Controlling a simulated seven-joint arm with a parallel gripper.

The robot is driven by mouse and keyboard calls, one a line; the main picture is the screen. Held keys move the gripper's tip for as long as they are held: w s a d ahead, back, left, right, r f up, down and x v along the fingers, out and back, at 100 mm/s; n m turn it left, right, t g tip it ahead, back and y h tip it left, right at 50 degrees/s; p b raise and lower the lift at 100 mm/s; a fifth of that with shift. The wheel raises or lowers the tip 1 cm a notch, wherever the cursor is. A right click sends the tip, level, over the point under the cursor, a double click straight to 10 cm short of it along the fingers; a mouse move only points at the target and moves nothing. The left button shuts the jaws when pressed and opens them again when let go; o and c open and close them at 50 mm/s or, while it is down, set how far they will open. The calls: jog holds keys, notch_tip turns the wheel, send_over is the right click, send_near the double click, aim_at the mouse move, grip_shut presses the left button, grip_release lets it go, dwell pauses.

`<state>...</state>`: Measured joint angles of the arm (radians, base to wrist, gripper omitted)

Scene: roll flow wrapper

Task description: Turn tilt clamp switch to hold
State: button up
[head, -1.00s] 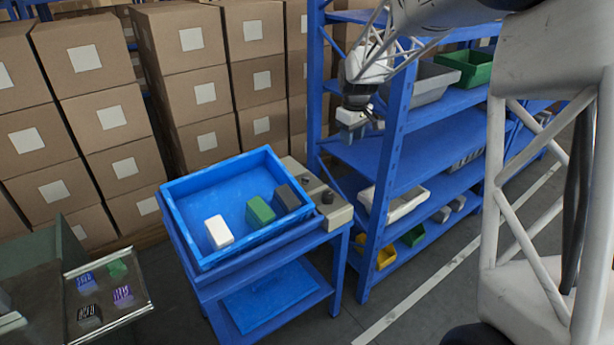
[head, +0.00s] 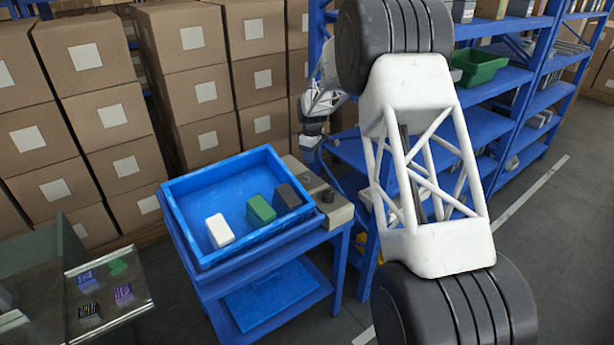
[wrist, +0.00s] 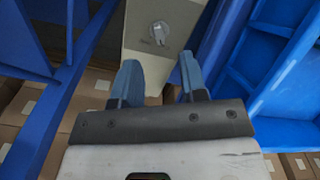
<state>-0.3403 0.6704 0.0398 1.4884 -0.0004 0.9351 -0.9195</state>
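A beige control box (head: 341,211) stands along the right side of the blue tray. It carries dark round knobs, one nearer the front (head: 328,196) and one farther back (head: 304,177). I cannot read any labels, so I cannot tell which is the tilt clamp switch. In the wrist view, one grey rotary knob (wrist: 158,33) with a raised handle sits on the box face, beyond my fingertips. My gripper (wrist: 158,73) is open, with two blue fingers apart and nothing between them. In the head view my gripper (head: 311,140) is above the back end of the box, apart from it.
The blue tray (head: 180,222) holds a white, a green and a dark block on a blue stand. A blue shelf rack (head: 520,95) is to the right, partly hidden by my arm. Stacked cartons (head: 125,165) fill the back. A case with small packs (head: 145,300) is at lower left.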

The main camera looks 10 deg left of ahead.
aim_at(307, 177)
jog(key=shift+w+a+f+n, duration=0.15)
jog(key=shift+w+a+f, duration=0.2)
jog(key=shift+a+f, duration=0.25)
jog(key=shift+w+a+f+n, duration=0.15)
jog(key=shift+w+a+f, duration=0.25)
jog(key=shift+f, duration=0.4)
jog(key=shift+s+f, duration=0.1)
jog(key=shift+f, duration=3.8)
grip_shut()
